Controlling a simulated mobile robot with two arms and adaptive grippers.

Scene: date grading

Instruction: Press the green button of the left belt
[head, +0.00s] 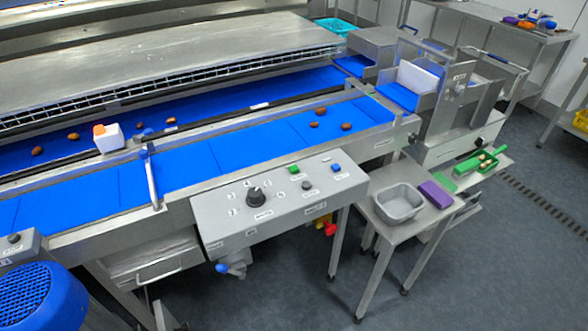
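A grey control panel (225,212) stands at the front edge of the near blue belt (190,165). A green button (293,169) sits near its upper edge, right of the black dial (256,196). A blue button (336,167) and a dark button (307,185) are close to it. The panel labels are too small to read, so I cannot tell which belt the green button serves. Several brown dates, such as one date (320,111), lie on the belts. Neither of my grippers is in view.
A side table (392,233) with a grey tub (398,214) and purple block (435,194) stands right of the panel. A blue ribbed motor housing (40,297) fills the lower left corner. The floor (440,280) at the lower right is clear.

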